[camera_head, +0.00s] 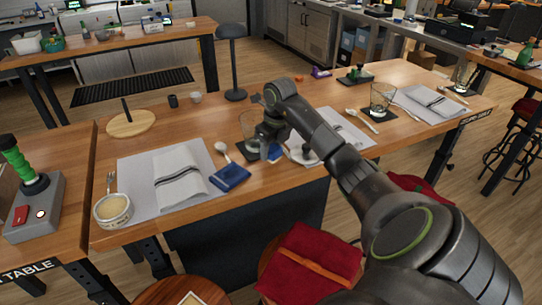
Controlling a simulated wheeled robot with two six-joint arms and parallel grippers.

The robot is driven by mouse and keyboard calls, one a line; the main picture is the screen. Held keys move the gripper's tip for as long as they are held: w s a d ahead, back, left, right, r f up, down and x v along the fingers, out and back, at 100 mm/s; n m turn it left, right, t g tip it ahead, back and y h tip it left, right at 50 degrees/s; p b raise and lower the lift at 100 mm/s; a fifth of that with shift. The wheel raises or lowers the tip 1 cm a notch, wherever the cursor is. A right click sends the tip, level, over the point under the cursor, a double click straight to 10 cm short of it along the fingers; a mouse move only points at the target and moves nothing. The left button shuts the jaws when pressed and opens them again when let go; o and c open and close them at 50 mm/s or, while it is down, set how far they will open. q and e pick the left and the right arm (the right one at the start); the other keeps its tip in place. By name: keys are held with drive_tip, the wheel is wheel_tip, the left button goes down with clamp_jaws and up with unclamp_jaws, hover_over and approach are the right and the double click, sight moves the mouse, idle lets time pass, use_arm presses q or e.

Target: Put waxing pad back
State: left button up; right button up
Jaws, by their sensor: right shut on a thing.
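My right gripper (266,152) reaches over the middle of the long wooden table, beside a clear glass (250,124) on a dark coaster. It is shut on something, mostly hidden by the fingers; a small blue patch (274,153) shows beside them. I cannot tell for sure whether this is the waxing pad. A dark blue flat packet or pad (230,177) lies left of the gripper, at the corner of a grey placemat (138,178). My left gripper is not in view.
The placemat holds a folded napkin (180,177), fork and white bowl (113,210). A spoon (231,153) lies near the blue packet. A round wooden board (131,124) and dark lamp (234,60) stand behind. Another glass (381,98) stands right. Red-cushioned stools (312,262) stand in front.

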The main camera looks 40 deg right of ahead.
sight(271, 157)
wheel_tip(271, 157, down, 3)
drive_tip(key=shift+f+p, duration=0.1)
drive_tip(key=shift+p, duration=0.25)
drive_tip(key=shift+f+b, duration=0.25)
drive_tip(key=shift+b, duration=0.05)
drive_tip(key=o, duration=0.9)
drive_tip(key=shift+r, duration=0.1)
drive_tip(key=shift+r, duration=0.15)
